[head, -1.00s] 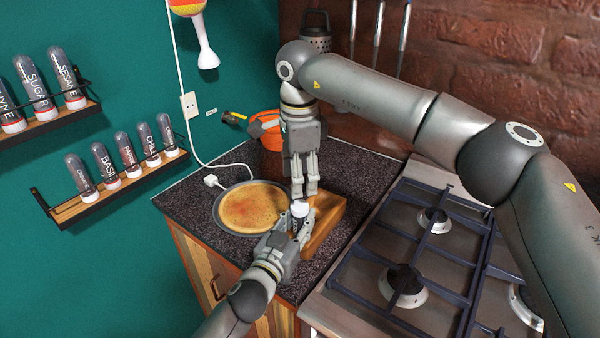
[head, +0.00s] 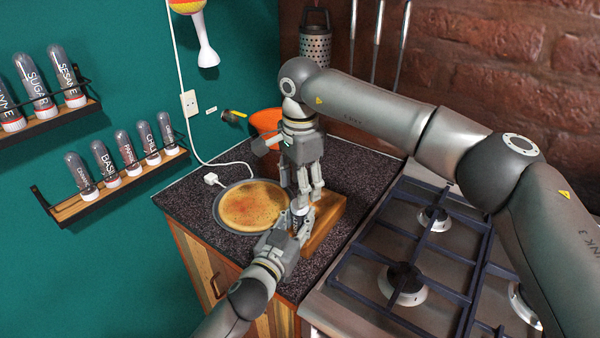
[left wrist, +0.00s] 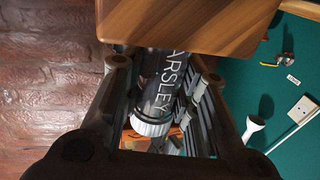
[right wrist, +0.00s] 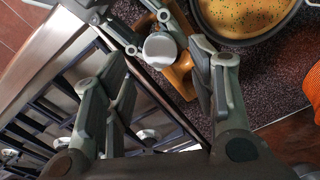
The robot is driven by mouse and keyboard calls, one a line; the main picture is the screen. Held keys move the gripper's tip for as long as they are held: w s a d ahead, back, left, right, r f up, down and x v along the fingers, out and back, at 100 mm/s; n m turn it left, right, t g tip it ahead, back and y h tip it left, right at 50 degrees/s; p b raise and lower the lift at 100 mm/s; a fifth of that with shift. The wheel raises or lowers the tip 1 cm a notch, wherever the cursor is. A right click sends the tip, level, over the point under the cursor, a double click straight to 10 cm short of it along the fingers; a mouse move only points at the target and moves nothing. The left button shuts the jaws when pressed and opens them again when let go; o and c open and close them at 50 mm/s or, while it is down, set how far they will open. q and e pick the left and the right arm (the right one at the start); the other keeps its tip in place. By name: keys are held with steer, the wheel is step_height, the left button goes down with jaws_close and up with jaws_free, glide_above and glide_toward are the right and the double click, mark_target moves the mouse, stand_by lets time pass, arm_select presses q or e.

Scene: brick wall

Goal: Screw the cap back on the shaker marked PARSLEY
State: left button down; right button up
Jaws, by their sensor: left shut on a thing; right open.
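The PARSLEY shaker (left wrist: 160,88) shows in the left wrist view as a dark tube with white lettering. A white ribbed cap (left wrist: 152,122) sits at its end; I cannot tell how tightly it is seated. My left gripper (head: 300,222) is shut on the shaker beside the wooden board. In the right wrist view, the round cap top (right wrist: 160,48) faces the camera. In the head view, the right gripper (head: 307,197) is directly above the left one and hides most of the cap.
A wooden board (head: 325,222) is close to the grippers at the right. A pan (head: 218,212) of food lies at the left. The gas hob (head: 420,250) is to the right, an orange pot (head: 265,120) behind. Wall racks (head: 72,207) hold several shakers.

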steer(key=shift+w+f, duration=0.15)
steer(key=shift+f, duration=2.3)
steer(key=c, duration=1.1)
steer(key=m, duration=1.5)
steer(key=shift+m, duration=0.4)
steer(key=m, duration=0.6)
steer(key=shift+m, duration=0.3)
steer(key=o, duration=1.2)
